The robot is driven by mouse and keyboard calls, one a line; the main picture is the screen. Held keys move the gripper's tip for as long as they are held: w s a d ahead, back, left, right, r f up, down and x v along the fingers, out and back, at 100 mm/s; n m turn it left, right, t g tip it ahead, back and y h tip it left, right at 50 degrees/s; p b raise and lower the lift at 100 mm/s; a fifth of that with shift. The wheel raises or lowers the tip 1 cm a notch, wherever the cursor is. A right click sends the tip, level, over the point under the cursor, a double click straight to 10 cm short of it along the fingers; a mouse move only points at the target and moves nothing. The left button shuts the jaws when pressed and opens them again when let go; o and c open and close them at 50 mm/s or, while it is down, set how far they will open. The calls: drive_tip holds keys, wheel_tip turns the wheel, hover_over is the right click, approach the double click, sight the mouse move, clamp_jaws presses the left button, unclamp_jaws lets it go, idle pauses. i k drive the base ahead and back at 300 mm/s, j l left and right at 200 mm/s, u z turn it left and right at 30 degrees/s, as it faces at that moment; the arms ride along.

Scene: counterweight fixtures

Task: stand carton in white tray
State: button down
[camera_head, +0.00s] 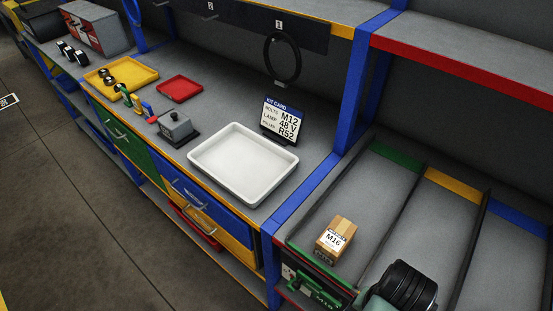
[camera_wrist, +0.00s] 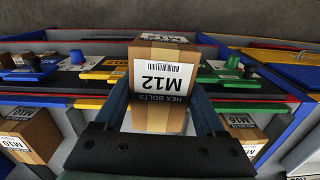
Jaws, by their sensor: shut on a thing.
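The carton (camera_wrist: 162,82) in the wrist view is a brown box with a white label reading M12 and a HEX BOLTS band. My gripper (camera_wrist: 160,100) is shut on it, with one finger on each side. The carton's underside and far faces are hidden. The white tray (camera_head: 232,187) stands on the grey bench in the head view, left of the blue post, and is empty. My gripper and the held carton do not show in the head view; part of my arm shows at its bottom right.
A kit card (camera_head: 281,119) behind the tray reads M12, 48 V. An M16 carton (camera_head: 337,238) sits in the green-marked lane; it also shows in the wrist view (camera_wrist: 244,131), opposite an M10 carton (camera_wrist: 30,134). A grey box-like fixture (camera_head: 176,128) and red tray (camera_head: 180,89) stand left of the tray.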

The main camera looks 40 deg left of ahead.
sight(251, 184)
drive_tip(key=u, duration=0.95)
